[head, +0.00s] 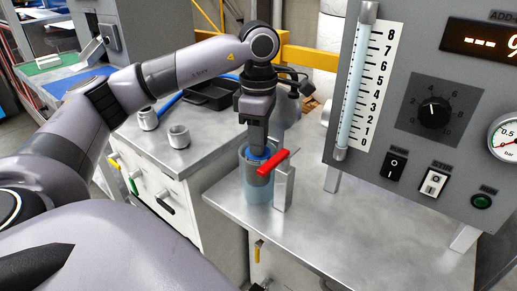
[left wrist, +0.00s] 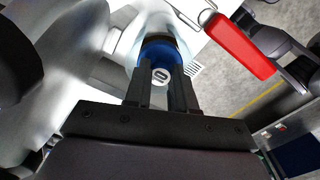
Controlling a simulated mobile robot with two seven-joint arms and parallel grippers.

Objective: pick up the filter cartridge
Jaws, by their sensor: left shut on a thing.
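The filter cartridge (head: 262,154) shows a blue top inside a clear, bluish cylindrical housing (head: 257,197) on the metal bench. My left gripper (head: 258,148) points straight down into the housing's open top and is shut on the cartridge's top. In the left wrist view the cartridge's blue rim (left wrist: 165,46) lies at the tips of my two black fingers (left wrist: 161,88). The cartridge's lower part is hard to make out through the housing wall. My right gripper is not in view.
A red lever (head: 272,162) on a metal post stands close beside the housing. A grey control panel (head: 400,150) with a flow tube, knob and switches rises at the right. Two grey cups (head: 179,136) and a black tray (head: 211,96) sit on the left counter. The bench front is clear.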

